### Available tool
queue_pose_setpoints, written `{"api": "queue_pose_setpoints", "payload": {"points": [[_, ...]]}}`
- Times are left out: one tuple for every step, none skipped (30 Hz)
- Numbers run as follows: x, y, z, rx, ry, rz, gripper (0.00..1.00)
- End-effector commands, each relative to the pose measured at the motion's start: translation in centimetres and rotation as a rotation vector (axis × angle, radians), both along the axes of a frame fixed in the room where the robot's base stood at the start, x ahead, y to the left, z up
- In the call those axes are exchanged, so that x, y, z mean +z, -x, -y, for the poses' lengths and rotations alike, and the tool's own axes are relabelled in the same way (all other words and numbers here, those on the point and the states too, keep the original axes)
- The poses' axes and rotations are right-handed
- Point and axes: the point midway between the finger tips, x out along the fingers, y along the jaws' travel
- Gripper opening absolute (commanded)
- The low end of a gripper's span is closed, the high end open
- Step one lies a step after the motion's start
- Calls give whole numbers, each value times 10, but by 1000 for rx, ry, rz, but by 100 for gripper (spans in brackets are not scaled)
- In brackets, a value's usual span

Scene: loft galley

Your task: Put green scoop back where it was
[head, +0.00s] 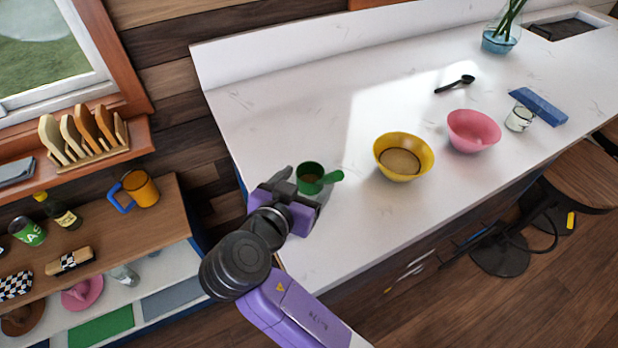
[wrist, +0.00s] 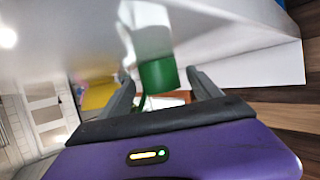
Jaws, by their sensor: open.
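The green scoop (head: 308,185) is upright on the white counter (head: 300,110) near its left end, with its handle pointing right. My gripper (head: 297,190) is open, close beside the scoop on the near left side. In the wrist view the green scoop (wrist: 158,75) appears between and beyond the two grey fingertips of my gripper (wrist: 163,82). I cannot tell whether either finger touches it.
A yellow bowl (head: 388,143) with brownish contents and a pink bowl (head: 473,132) stand to the right. A shelf (head: 150,225) with an orange mug (head: 140,188) stands left of the counter.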

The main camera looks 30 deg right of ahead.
Motion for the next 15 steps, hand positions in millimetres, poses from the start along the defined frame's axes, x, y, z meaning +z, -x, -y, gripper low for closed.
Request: {"api": "queue_pose_setpoints", "payload": {"points": [[1,5,-9,5,-3,3,73],[3,9,-14,4,-2,5,73],[6,14,-20,4,-2,5,73],[9,18,-25,6,-3,3,73],[11,22,-29,5,-3,3,73],[15,27,-35,4,-2,4,73],[17,31,-40,4,-2,5,73],[19,34,-44,5,-3,3,73],[23,38,-49,4,-2,5,73],[25,41,-53,4,-3,4,73],[26,44,-56,4,-2,3,73],[28,48,-60,3,-2,3,73],[30,50,-62,3,-1,3,73],[32,52,-65,3,-1,3,73],[33,54,-67,2,-2,2,73]]}}
